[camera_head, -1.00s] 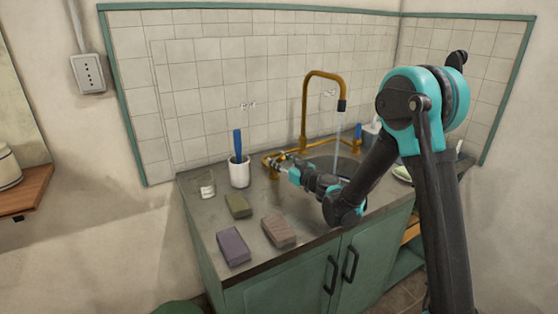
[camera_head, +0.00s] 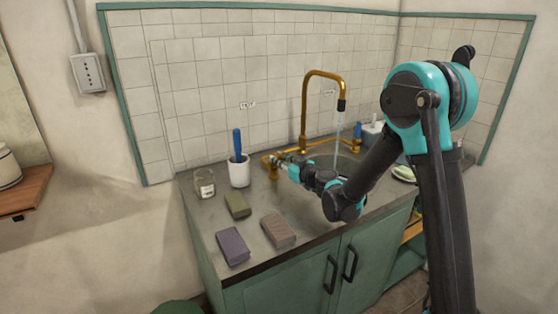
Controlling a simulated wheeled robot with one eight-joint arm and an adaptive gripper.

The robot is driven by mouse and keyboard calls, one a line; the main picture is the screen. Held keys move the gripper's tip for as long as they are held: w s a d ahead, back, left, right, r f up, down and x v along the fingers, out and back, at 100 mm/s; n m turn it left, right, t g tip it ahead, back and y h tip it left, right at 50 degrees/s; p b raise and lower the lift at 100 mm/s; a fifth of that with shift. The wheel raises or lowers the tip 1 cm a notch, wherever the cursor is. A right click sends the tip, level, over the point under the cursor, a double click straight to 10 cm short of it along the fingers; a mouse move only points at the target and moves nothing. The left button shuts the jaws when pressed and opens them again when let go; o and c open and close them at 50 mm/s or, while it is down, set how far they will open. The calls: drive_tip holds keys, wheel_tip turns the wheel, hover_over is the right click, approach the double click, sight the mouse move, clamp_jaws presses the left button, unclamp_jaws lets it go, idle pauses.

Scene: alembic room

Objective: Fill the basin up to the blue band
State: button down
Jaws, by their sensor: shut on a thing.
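The basin (camera_head: 349,161) is set in the counter at the right, partly hidden by my arm. Its blue band and water level cannot be made out. A brass faucet (camera_head: 305,108) arches over it, and a thin stream of water (camera_head: 337,142) falls from its dark tip into the basin. My gripper (camera_head: 277,162) is at the left end of the faucet's base, shut on the left tap handle (camera_head: 271,161). The fingers and handle are small and partly overlap.
A white cup with a blue-handled brush (camera_head: 239,173) and a glass jar (camera_head: 204,184) stand left of my gripper. Green (camera_head: 237,205), brown (camera_head: 278,230) and purple (camera_head: 232,246) blocks lie on the front left counter. A green dish (camera_head: 404,173) is at the right.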

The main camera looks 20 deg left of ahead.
drive_tip(key=shift+w+a+r+g+h, duration=0.4)
drive_tip(key=shift+g+h, duration=0.25)
drive_tip(key=shift+h, duration=0.25)
drive_tip(key=shift+w+a+r+g+h, duration=0.35)
drive_tip(key=shift+g+h, duration=0.3)
drive_tip(key=shift+h, duration=0.25)
drive_tip(key=shift+w+a+r+m+g+h, duration=0.15)
drive_tip(key=shift+w+a+g+h, duration=0.15)
drive_tip(key=shift+g+h, duration=0.2)
drive_tip(key=shift+w+a+f+m+g+h, duration=0.15)
drive_tip(key=shift+a+g+h, duration=0.2)
drive_tip(key=shift+h, duration=0.3)
drive_tip(key=shift+w+a+r+m+g+h, duration=0.1)
drive_tip(key=shift+w+a+g+h, duration=0.15)
drive_tip(key=shift+g+h, duration=0.25)
drive_tip(key=c, duration=1.3)
unclamp_jaws()
drive_tip(key=shift+c, duration=0.2)
drive_tip(key=v, duration=1.2)
drive_tip(key=shift+s, duration=0.1)
